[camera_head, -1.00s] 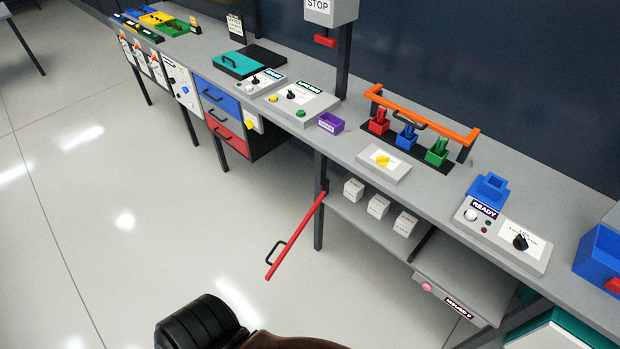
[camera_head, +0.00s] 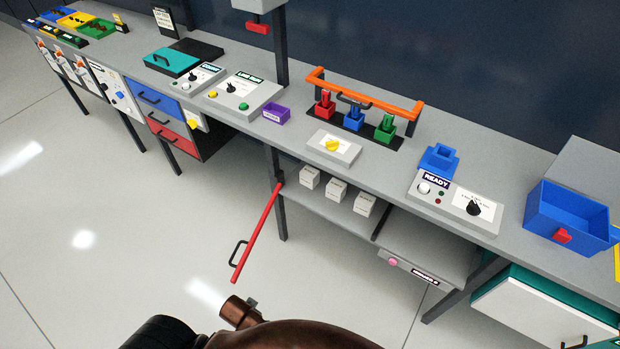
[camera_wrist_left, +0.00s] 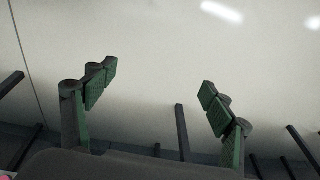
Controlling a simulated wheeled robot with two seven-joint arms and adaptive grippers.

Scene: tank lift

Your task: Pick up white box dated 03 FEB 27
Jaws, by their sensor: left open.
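Three white boxes stand in a row on the lower shelf under the bench in the head view: a left one (camera_head: 310,177), a middle one (camera_head: 336,189) and a right one (camera_head: 365,204). Each has small print, too small to read, so I cannot tell which is dated 03 FEB 27. My left gripper shows in the left wrist view (camera_wrist_left: 158,85), its two green-padded fingers wide apart with nothing between them. In the head view only parts of my arm show at the bottom, away from the boxes. My right gripper is not in view.
A red bar (camera_head: 258,232) with a black handle slants out from the shelf's left post. The bench top (camera_head: 395,165) lies above the boxes. A grey drawer unit (camera_head: 425,262) is right of them. The floor in front is clear.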

